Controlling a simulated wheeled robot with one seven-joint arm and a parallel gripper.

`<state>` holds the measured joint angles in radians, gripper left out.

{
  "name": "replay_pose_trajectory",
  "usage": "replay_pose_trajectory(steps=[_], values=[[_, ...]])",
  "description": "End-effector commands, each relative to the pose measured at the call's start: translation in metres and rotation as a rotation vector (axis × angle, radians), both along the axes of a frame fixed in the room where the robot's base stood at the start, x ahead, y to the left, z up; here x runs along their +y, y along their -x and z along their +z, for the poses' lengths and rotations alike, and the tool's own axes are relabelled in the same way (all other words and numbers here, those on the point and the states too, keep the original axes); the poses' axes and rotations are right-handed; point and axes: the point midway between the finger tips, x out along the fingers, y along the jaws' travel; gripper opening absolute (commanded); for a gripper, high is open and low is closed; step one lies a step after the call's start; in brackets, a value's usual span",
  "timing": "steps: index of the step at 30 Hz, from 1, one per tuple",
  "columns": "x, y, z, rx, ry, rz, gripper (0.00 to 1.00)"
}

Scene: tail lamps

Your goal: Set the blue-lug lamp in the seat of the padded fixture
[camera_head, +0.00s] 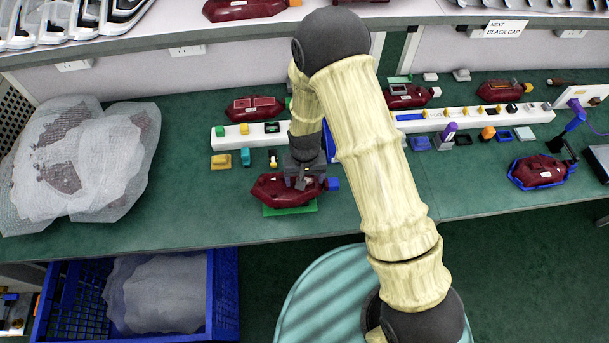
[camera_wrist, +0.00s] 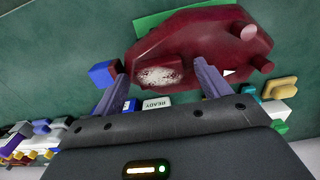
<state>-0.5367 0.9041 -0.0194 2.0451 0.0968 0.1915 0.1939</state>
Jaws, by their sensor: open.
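A dark red lamp (camera_head: 281,188) with a blue lug (camera_head: 333,184) at its right end lies on a flat green pad (camera_head: 290,210) near the front of the bench. My gripper (camera_head: 303,178) is right over this lamp, open. In the wrist view the open fingers (camera_wrist: 162,78) reach to the near side of the lamp (camera_wrist: 195,38), either side of a pale speckled patch; contact cannot be told. The blue lug (camera_wrist: 103,73) is beside the left fingertip. A blue-rimmed fixture (camera_head: 514,180) at the right holds another red lamp (camera_head: 540,170); I cannot tell whether it is padded.
A white rail (camera_head: 240,137) with small coloured parts runs behind the lamp, with more red lamps (camera_head: 253,108) beyond. Mesh-wrapped bundles (camera_head: 90,160) fill the left of the bench. A blue crate (camera_head: 222,295) stands below. Green bench is bare left of the pad.

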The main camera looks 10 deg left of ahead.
Motion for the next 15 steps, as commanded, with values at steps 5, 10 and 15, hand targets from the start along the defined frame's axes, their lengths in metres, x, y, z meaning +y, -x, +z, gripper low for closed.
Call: replay_pose_trajectory(steps=[5, 10, 15], values=[[0.0, 0.0, 0.006, -0.001, 0.0, 0.0, 0.76], [0.0, 0.0, 0.024, -0.003, -0.002, 0.001, 0.76], [0.001, -0.001, 0.052, -0.004, -0.003, 0.001, 0.76]])
